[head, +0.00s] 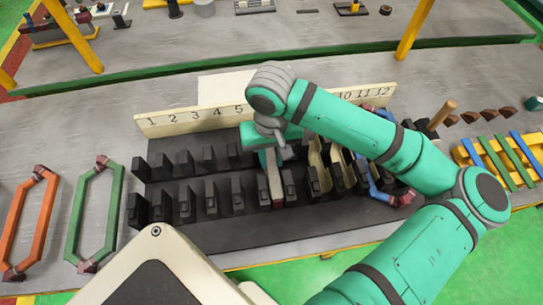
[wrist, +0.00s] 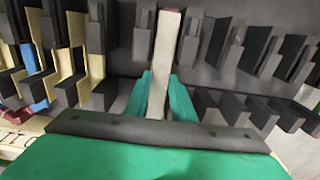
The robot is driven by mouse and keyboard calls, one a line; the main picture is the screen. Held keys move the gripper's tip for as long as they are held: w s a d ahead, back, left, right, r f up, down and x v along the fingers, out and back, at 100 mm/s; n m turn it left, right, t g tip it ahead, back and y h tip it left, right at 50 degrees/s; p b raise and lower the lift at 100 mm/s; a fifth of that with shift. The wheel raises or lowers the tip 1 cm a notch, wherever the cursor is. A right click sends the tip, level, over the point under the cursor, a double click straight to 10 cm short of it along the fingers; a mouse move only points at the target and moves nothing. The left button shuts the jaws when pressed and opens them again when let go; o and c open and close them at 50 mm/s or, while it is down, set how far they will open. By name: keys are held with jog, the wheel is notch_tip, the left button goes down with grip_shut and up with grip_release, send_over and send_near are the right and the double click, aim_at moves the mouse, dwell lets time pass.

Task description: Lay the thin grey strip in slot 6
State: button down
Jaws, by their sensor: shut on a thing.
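My gripper (wrist: 160,95) is shut on the thin grey strip (wrist: 164,60), which sticks out lengthwise between the green fingers in the wrist view. In the head view the strip (head: 274,182) shows below my gripper (head: 268,155), over the middle of the black slotted block (head: 230,235). The strip lines up with a gap between dark teeth on both sides. I cannot tell whether it touches the slot floor. The numbered board (head: 185,118) stands behind the block; 1 to 5 and 10 to 12 are readable, and the slot 6 label is hidden by my arm.
Cream liners (wrist: 92,62) sit in slots to the right of my gripper in the head view. A blue coil (head: 383,193) is at the block's right end. Orange (head: 17,222) and green (head: 79,213) coils lie left. A yellow rack (head: 470,155) with coloured strips stands right.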

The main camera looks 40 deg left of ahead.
jog(key=shift+f, duration=0.1)
jog(key=c, duration=1.4)
grip_release()
jog(key=shift+c, duration=0.2)
jog(key=shift+r, duration=0.85)
notch_tip(320, 180, up, 7)
jog(key=shift+r, duration=0.2)
notch_tip(320, 180, up, 11)
send_over(272, 165)
jog(key=shift+a, duration=0.1)
jog(key=shift+s+f, duration=0.1)
dwell(0.4)
